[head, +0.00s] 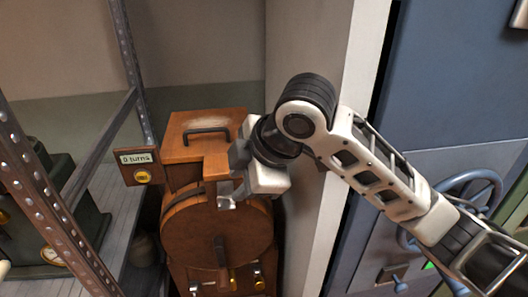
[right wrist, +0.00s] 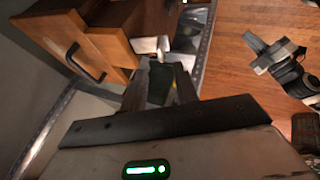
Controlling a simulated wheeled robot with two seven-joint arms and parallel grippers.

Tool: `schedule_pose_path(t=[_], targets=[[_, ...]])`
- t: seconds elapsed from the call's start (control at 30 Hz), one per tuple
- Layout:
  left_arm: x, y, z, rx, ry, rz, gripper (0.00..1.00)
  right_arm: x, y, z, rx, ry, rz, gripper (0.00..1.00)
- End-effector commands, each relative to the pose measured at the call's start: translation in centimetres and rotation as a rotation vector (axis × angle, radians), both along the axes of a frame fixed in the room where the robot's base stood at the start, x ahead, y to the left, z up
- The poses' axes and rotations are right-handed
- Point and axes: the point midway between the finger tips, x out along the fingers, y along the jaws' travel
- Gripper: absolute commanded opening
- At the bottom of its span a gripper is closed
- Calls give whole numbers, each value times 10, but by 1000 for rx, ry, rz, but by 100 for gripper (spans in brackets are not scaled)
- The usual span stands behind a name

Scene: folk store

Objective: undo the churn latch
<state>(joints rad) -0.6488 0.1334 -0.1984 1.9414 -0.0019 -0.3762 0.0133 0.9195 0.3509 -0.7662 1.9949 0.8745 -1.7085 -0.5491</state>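The wooden churn (head: 215,236) has a round drum front and a boxy top with a black handle (head: 206,131). It also shows at the upper left of the right wrist view (right wrist: 115,47). My right gripper (head: 234,176) is at the right of the churn's upper front, and its fingers (right wrist: 160,75) look apart. A small bright metal piece (head: 227,202), possibly the latch, shows by the lower finger at the drum's top. I cannot tell whether the gripper touches it. A grey and black part of mine, possibly the left gripper, shows at the right of the right wrist view (right wrist: 280,60).
A "0 turns" sign (head: 138,158) with a yellow button stands left of the churn. A metal shelf rack (head: 100,150) is on the left. A pale post (head: 325,130) stands close on the right, before a blue door (head: 455,80) with a wheel. Wooden floor shows in the wrist view.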

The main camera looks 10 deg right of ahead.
Motion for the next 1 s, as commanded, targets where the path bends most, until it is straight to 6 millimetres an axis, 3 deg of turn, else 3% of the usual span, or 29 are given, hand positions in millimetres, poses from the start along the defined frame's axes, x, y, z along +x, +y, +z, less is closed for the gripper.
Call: schedule_pose_path(t=[0.2, 0.43, 0.63, 1.0], targets=[[0, 0, 0, -1, -2, -1, 0, -21, -21, 47, 0, -6, 0, 30], [0, -1, 1, -3, -2, -1, 0, -36, -37, 80, 0, -4, -2, 30], [0, -1, 1, -2, -3, -2, 0, -41, -41, 89, -1, 0, 0, 30], [0, -1, 1, -2, -3, -2, 0, -42, -41, 90, -1, 0, 0, 30]])
